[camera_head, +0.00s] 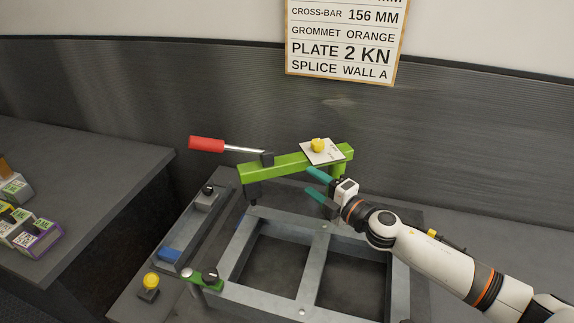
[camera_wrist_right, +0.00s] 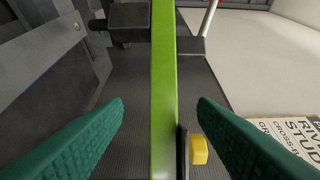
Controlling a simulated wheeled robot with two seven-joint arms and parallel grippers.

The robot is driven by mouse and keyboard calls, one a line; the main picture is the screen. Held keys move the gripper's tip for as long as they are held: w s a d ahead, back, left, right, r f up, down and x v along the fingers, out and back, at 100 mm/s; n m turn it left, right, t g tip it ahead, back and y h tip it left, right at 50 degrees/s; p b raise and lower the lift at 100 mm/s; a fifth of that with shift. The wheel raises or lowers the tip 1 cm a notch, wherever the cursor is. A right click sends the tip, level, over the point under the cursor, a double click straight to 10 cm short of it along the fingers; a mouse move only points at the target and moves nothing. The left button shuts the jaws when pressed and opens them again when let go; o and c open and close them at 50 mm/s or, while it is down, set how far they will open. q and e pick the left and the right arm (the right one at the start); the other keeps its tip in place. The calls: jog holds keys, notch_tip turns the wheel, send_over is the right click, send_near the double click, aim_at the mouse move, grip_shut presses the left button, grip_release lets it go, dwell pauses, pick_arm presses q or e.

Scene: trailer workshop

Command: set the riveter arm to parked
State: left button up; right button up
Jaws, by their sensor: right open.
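The riveter arm is a bright green beam (camera_head: 275,168) with a red handle (camera_head: 206,144) on a rod at its left end. It stands over the back of a grey metal frame (camera_head: 228,245). My right gripper (camera_head: 316,183) is open and empty, close to the beam's right half. In the right wrist view the green beam (camera_wrist_right: 163,90) runs lengthwise between my two teal fingers (camera_wrist_right: 160,112), with a gap on each side. I cannot tell whether the beam is between the fingertips in depth. My left gripper is not in view.
A pale plate with a yellow knob (camera_head: 318,145) sits on the beam's right part. A yellow button (camera_head: 151,281) and a small green clamp (camera_head: 205,281) are at the front left. A side bench (camera_head: 75,160) holds several labelled blocks. A sign (camera_head: 345,45) hangs on the wall.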

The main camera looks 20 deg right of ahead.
aim_at(292, 169)
jog(key=p+x, duration=0.1)
jog(key=x, duration=0.8)
jog(key=shift+a+r+p, duration=0.15)
jog(key=shift+a+p, duration=0.1)
jog(key=shift+p, duration=0.05)
jog(key=shift+w+a, duration=0.3)
jog(key=shift+w, duration=0.1)
grip_shut()
